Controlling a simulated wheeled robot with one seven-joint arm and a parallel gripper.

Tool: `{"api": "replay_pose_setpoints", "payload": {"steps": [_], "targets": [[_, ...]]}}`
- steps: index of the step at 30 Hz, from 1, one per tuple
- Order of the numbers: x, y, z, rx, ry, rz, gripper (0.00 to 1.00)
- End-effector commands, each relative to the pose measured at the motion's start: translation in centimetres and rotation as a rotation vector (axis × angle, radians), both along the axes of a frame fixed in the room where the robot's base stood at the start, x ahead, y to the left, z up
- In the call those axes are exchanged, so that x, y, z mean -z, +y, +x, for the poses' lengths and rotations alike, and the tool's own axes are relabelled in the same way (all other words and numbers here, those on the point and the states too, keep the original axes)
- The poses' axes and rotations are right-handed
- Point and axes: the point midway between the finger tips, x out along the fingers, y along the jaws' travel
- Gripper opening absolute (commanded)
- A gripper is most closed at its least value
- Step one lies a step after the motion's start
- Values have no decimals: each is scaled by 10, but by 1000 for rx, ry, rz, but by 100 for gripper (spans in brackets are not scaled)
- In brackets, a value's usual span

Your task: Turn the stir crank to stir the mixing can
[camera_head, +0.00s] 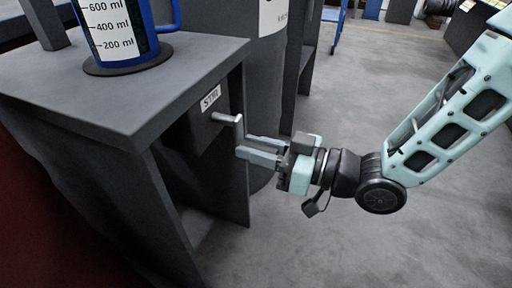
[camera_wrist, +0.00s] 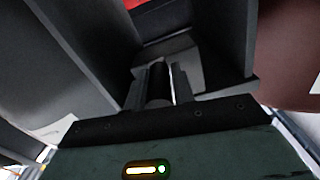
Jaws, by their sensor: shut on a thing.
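The stir crank (camera_head: 238,127) is a small grey bent handle on the side of the dark grey stand, below a white label reading STIR (camera_head: 210,98). My gripper (camera_head: 258,148) reaches it from the right, with its fingers shut on the crank's lower handle part. In the wrist view the dark handle (camera_wrist: 159,82) lies between the two fingers. The mixing can (camera_head: 122,30) is blue with a white millilitre scale and stands on the stand's top; its upper part is out of view. Its inside is not visible.
The grey stand (camera_head: 130,95) has an open space under its top. A large dark grey barrel (camera_head: 266,75) is behind the crank. Bare concrete floor (camera_head: 330,240) lies in front and to the right. A blue ladder-like frame (camera_head: 340,20) is farther back.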

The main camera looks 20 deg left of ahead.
Motion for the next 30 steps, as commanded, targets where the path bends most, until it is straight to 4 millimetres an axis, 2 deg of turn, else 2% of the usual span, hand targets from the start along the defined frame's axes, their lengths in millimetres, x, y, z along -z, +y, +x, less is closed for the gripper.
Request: {"api": "replay_pose_setpoints", "payload": {"steps": [11,30], "targets": [[0,-2,14,13,-186,-16,2],[-15,-5,40,17,-793,-64,2]]}}
